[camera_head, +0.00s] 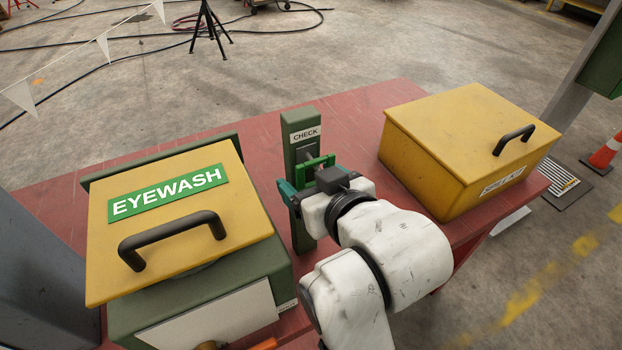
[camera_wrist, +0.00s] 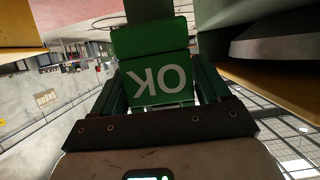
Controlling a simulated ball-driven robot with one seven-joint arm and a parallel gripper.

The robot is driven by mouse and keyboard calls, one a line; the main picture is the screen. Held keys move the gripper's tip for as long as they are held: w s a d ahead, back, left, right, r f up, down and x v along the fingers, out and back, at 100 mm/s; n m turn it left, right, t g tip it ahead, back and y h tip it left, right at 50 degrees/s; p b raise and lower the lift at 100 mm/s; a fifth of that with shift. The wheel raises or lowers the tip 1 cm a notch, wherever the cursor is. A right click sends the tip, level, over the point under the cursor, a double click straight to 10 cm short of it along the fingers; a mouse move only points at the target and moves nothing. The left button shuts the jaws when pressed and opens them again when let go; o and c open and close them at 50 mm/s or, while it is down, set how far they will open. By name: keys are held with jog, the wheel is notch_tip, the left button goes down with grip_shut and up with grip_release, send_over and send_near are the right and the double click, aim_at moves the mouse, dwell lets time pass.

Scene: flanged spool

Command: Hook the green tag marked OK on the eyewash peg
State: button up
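My gripper (camera_head: 308,184) is in front of the green post (camera_head: 301,128) labelled CHECK, with its fingers on both sides of the green tag (camera_head: 318,167). In the wrist view the tag (camera_wrist: 157,78) fills the space between the fingers, its white OK upside down, so my gripper (camera_wrist: 160,92) looks shut on it. A short grey peg (camera_head: 309,156) shows on the post just below the label, partly hidden by the tag. I cannot tell whether the tag is around the peg or only in front of it. The post stands right of the box with the EYEWASH sign (camera_head: 167,192).
The eyewash box has a yellow lid (camera_head: 205,175) with a black handle (camera_head: 172,238). A yellow lidded box (camera_head: 425,150) with a black handle stands to the right on the red table (camera_head: 355,112). My arm is between the two boxes. The table behind the post is clear.

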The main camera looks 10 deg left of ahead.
jog(key=o, duration=0.4)
jog(key=p+v, duration=0.4)
jog(key=v, duration=0.6)
jog(key=shift+s+d+r, duration=0.15)
jog(key=shift+s+d, duration=0.05)
jog(key=shift+s, duration=0.05)
